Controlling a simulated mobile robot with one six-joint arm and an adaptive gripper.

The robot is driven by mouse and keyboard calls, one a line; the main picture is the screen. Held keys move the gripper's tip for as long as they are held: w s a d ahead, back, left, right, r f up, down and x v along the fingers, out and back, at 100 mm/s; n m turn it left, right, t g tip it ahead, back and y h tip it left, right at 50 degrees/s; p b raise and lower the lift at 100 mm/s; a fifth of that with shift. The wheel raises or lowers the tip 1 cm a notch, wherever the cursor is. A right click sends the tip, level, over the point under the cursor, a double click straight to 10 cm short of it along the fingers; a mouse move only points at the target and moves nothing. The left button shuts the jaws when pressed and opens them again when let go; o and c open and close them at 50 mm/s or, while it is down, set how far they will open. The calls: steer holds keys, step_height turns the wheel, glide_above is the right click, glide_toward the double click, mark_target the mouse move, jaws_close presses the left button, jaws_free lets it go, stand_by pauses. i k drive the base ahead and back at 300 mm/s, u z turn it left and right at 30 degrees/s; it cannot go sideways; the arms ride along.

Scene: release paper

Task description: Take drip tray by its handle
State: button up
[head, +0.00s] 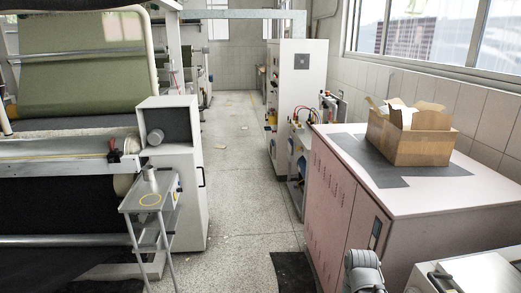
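I cannot make out a drip tray with certainty. A pale, tray-like object (440,278) with a dark handle-like bar lies on a light surface at the bottom right, cut off by the picture's lower edge. I cannot tell whether it is the drip tray. A grey rounded part of my arm (365,270) shows at the bottom, left of that object. My gripper is out of view.
A pink cabinet (335,190) with an open cardboard box (410,138) on top stands at right. A small metal stand (150,200) and a white machine cabinet (180,190) stand at left. The speckled floor (235,170) between them is mostly open, with a dark mat (292,272) near the front.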

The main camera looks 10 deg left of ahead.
mark_target(150, 237)
steer(key=u, duration=0.2)
steer(key=i, duration=1.5)
steer(key=u, duration=0.45)
steer(key=i, duration=0.75)
steer(key=u, duration=0.4)
steer(key=i, duration=1)
steer(key=u, duration=0.2)
